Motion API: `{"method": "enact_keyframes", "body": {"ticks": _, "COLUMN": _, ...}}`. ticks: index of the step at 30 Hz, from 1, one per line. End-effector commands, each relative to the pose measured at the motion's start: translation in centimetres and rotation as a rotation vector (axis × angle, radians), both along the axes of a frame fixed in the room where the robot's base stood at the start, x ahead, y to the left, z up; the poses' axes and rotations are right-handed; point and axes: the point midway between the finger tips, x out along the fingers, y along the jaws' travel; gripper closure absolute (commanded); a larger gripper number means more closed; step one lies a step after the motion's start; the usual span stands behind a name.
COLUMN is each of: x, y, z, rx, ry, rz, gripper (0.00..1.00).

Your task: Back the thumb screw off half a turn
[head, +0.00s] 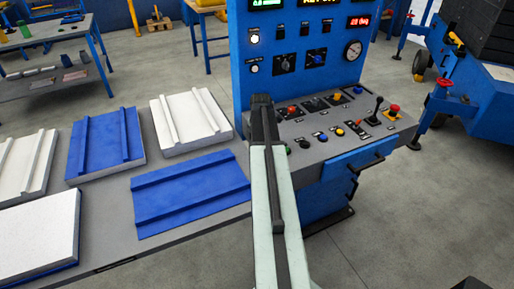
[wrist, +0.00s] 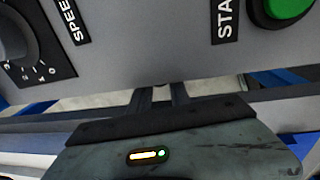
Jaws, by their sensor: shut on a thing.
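My gripper (wrist: 166,94) shows in the wrist view, its two dark fingers close together and reaching in below the lower edge of a grey control panel (wrist: 140,50). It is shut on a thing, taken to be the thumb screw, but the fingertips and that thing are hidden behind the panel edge. No part of the thumb screw shows clearly in either view. In the head view my arm covers the gripper, in front of the left part of the blue console (head: 318,205).
Close above the fingers are a black speed dial (wrist: 22,45) and a green start button (wrist: 285,8). The console top carries several buttons and a joystick (head: 375,108). A bench to the left holds white and blue panels, among them a blue sheet (head: 190,190).

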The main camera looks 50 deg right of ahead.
Motion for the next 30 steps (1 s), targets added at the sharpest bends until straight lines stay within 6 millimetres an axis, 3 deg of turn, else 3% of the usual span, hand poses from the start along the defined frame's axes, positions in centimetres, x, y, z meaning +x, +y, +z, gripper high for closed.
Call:
{"method": "enact_keyframes", "body": {"ticks": 1, "x": 0.89, "y": -0.47, "z": 0.16, "rx": 0.012, "ry": 0.031, "rz": 0.002, "gripper": 1.0}}
{"method": "enact_keyframes", "body": {"ticks": 15, "x": 1.4, "y": -0.68, "z": -0.28, "rx": 0.132, "ry": 0.334, "rz": 0.003, "gripper": 1.0}}
{"method": "enact_keyframes", "body": {"ticks": 30, "x": 1.36, "y": -0.6, "z": -0.12, "rx": 0.168, "ry": 0.423, "rz": 0.002, "gripper": 1.0}}
